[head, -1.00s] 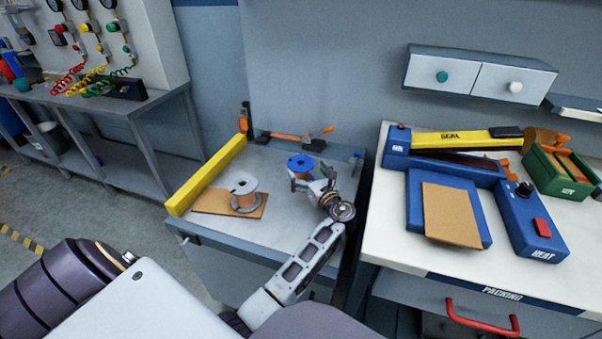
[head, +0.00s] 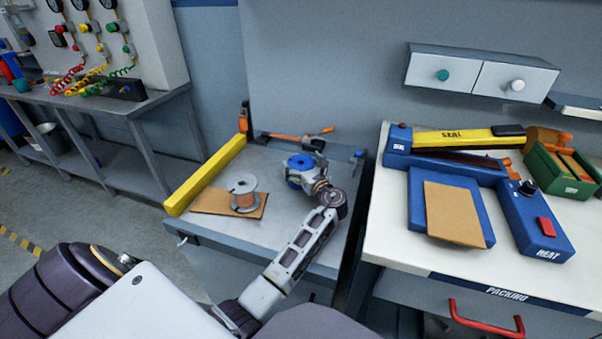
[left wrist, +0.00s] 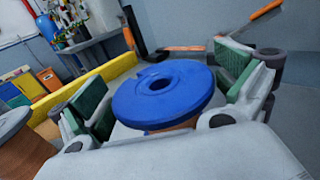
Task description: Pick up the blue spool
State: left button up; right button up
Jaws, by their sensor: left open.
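The blue spool (head: 296,160) stands upright on the grey bench top, partly hidden by my left gripper in the head view. In the left wrist view the blue spool (left wrist: 190,100) fills the middle, with its round top and centre hole facing up and a copper-brown winding below. My left gripper (head: 302,171) is open around it. In the left wrist view the green-padded fingers of my left gripper (left wrist: 163,88) stand on either side of the spool. Whether a pad touches it I cannot tell. My right gripper is not in view.
A grey spool (head: 243,186) stands on a brown board (head: 211,201) to the left. A yellow bar (head: 206,176) edges the bench's left side. Orange-handled tools (head: 285,137) lie at the back. A white packing table (head: 400,251) with a blue sealer stands right.

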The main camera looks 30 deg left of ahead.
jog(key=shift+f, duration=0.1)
pick_arm(q)
jog(key=shift+r, duration=0.1)
jog(key=c, duration=1.4)
jog(key=shift+r, duration=0.1)
jog(key=shift+r, duration=0.2)
jog(key=shift+r+p, duration=0.35)
jog(key=shift+r, duration=0.3)
jog(key=shift+r+p, duration=1.2)
jog(key=shift+r, duration=2.85)
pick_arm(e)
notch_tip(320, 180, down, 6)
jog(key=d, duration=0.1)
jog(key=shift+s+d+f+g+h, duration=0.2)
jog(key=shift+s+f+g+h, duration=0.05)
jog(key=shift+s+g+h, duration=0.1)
